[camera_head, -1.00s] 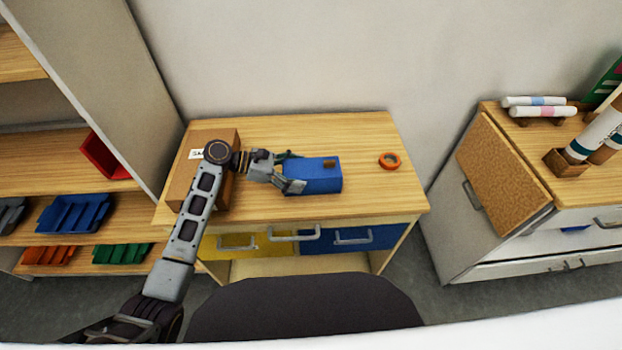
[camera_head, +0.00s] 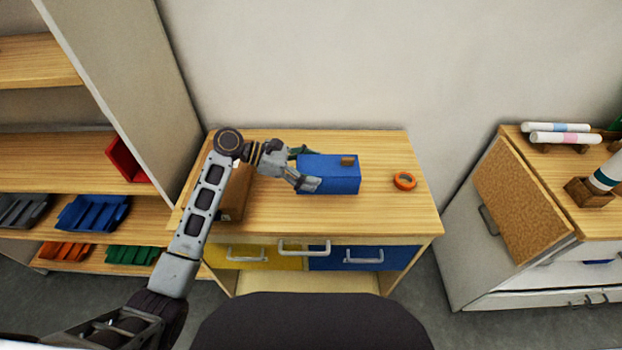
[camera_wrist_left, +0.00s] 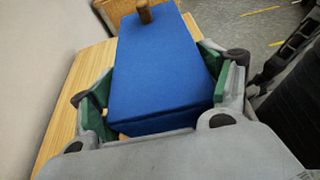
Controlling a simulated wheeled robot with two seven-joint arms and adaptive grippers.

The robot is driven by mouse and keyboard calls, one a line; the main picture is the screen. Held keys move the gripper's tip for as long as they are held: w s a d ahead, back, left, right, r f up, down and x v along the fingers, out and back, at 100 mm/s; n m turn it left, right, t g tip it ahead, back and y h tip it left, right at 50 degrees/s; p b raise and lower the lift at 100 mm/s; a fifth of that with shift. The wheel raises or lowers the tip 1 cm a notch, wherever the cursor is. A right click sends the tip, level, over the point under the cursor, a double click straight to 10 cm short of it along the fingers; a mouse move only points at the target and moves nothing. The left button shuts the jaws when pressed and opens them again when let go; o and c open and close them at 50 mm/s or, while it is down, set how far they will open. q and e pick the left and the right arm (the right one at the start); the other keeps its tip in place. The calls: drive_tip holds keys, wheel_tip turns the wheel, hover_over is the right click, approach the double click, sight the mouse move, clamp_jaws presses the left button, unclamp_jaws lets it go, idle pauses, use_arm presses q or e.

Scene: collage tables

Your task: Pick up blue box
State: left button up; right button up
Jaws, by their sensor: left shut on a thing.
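The blue box (camera_head: 328,174) is over the middle of the wooden table in the head view, with a small brown knob on its top. My left gripper (camera_head: 303,170) reaches it from the left and is shut on its near end. In the left wrist view the blue box (camera_wrist_left: 155,70) lies between the two green-padded fingers of my left gripper (camera_wrist_left: 163,95). Whether its underside touches the table or is a little above it, I cannot tell. My right gripper is not in view.
An orange tape ring (camera_head: 404,181) lies on the table (camera_head: 385,150) right of the box. A brown cardboard box (camera_head: 235,195) sits at the left under my arm. Shelves with colored trays (camera_head: 92,213) stand left; a cabinet with a cork board (camera_head: 520,200) stands right.

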use_arm(q)
drive_tip(key=shift+r, duration=1.15)
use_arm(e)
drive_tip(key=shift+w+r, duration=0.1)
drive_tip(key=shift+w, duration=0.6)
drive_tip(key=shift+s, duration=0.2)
